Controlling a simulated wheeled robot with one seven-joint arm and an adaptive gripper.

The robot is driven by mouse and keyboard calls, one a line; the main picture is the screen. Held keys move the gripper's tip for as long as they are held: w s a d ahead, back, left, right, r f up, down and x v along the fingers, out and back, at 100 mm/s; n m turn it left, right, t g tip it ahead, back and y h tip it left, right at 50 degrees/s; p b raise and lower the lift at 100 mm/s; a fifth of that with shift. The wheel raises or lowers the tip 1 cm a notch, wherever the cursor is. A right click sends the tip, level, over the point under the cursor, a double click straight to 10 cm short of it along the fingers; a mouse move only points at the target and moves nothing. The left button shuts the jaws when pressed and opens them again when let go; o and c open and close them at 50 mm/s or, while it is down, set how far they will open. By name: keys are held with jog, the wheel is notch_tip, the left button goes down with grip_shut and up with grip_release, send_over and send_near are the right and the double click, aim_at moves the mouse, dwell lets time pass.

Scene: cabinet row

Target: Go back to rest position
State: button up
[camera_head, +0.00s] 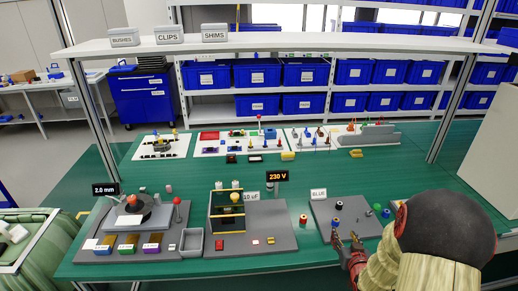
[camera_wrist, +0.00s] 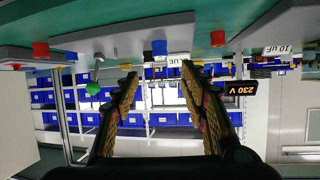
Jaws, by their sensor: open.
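My gripper (camera_head: 346,242) is at the lower right in the head view, in front of and above the right-hand grey board (camera_head: 330,208) marked BLUE. In the wrist view my gripper (camera_wrist: 158,75) shows two textured fingers spread wide, with nothing between them. The wrist view is upside down. A blue piece (camera_wrist: 159,47) shows beyond the fingertips there, apart from them. My arm hides part of the right side of the table in the head view.
The green table (camera_head: 290,268) carries a middle board (camera_head: 275,240) with a 230 V display (camera_head: 277,176) and a left board (camera_head: 112,250). A white shelf (camera_head: 300,44) spans above. Small coloured pieces stand around the right board. Blue bins (camera_head: 257,73) are behind.

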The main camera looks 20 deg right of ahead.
jog(key=shift+w+r, duration=0.1)
jog(key=a+r+n+g+y, duration=0.2)
jog(key=a+r+n+g, duration=0.1)
jog(key=a+r, duration=1.25)
jog(key=s+a+r+n+g+y, duration=0.1)
jog(key=s+a+r, duration=0.3)
jog(key=s+a, duration=0.4)
jog(key=s+a+r+n+g+y, duration=0.1)
jog(key=s+a+r, duration=0.3)
jog(key=s+a, duration=0.4)
jog(key=s+g+y, duration=0.1)
jog(key=s, duration=0.2)
jog(key=shift+a+r+g, duration=0.15)
jog(key=shift+r+g, duration=0.15)
jog(key=shift+s, duration=0.1)
jog(key=shift+c, duration=0.8)
